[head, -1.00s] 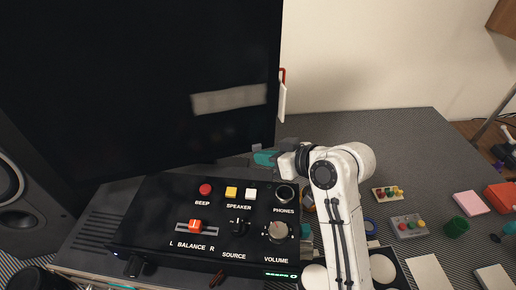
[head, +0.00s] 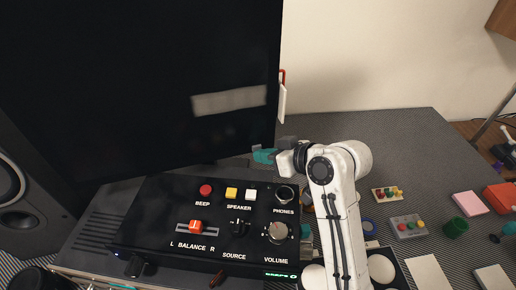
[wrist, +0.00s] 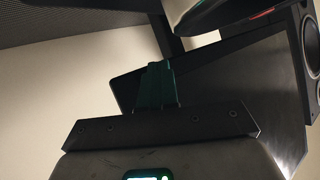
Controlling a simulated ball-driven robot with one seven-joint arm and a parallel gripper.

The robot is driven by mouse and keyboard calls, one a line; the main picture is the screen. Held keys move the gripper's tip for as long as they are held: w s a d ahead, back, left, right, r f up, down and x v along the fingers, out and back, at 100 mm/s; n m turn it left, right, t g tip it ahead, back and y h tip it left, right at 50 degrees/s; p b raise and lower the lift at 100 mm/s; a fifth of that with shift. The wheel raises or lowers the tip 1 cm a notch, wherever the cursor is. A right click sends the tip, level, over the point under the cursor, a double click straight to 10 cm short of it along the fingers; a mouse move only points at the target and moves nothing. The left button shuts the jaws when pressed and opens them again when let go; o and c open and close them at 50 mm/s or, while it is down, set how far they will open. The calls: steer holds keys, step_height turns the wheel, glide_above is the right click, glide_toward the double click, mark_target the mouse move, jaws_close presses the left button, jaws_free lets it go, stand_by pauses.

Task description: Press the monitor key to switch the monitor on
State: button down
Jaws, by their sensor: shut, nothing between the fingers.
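The monitor (head: 140,80) is a large black panel at the upper left of the head view. Its screen is dark, with only a pale reflection on it. My gripper (head: 262,155) has teal fingers and is at the monitor's lower right corner in the head view. It looks close to the lower edge; I cannot tell whether it touches. The fingers (wrist: 157,85) are together and empty in the wrist view, pointing up the picture towards dark surfaces. I cannot make out the monitor key in either view.
A black control box (head: 150,215) with buttons, slider and knobs stands below the monitor. A speaker (head: 20,200) is at the left. Small items, including a grey button box (head: 409,227) and a green cup (head: 468,202), lie on the right. The back right of the table is clear.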

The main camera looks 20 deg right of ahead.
steer(key=shift+s, duration=0.1)
stand_by(0.3)
steer(key=shift+s+a+p, duration=0.1)
steer(key=shift+s+p, duration=0.2)
steer(key=shift+s, duration=0.15)
steer(key=shift+s+a+p, duration=0.2)
steer(key=shift+s+p, duration=0.2)
steer(key=shift+s, duration=1.05)
steer(key=shift+s+a+p, duration=0.2)
steer(key=shift+s+p, duration=0.15)
steer(key=shift+s, duration=1.1)
